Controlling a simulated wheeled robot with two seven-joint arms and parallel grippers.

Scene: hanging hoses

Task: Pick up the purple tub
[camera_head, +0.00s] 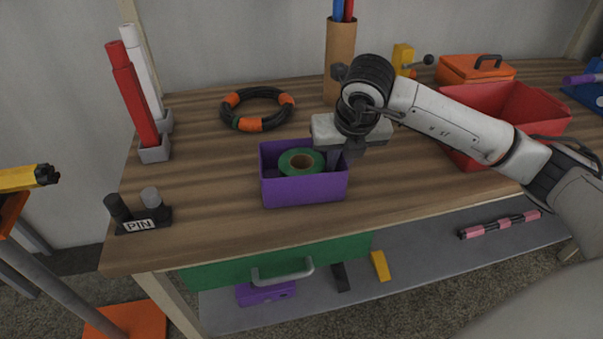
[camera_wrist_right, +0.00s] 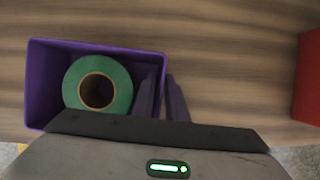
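The purple tub (camera_head: 305,191) is upright on the wooden workbench, and I see no clear gap under it. A green tape roll (camera_head: 301,163) lies inside it. The tub (camera_wrist_right: 38,85) and the roll (camera_wrist_right: 98,84) also show in the right wrist view. My right gripper (camera_head: 340,158) points down at the tub's right wall. In the wrist view its fingers (camera_wrist_right: 163,92) are close together, one inside the tub and one outside, with the wall pinched between them. The lower fingertips are partly hidden in the head view. My left gripper is not in view.
A black and orange hose coil (camera_head: 257,110) and a cardboard tube (camera_head: 339,60) are behind the tub. A PIN holder (camera_head: 143,221) is at the front left corner. Bench between holder and tub is clear.

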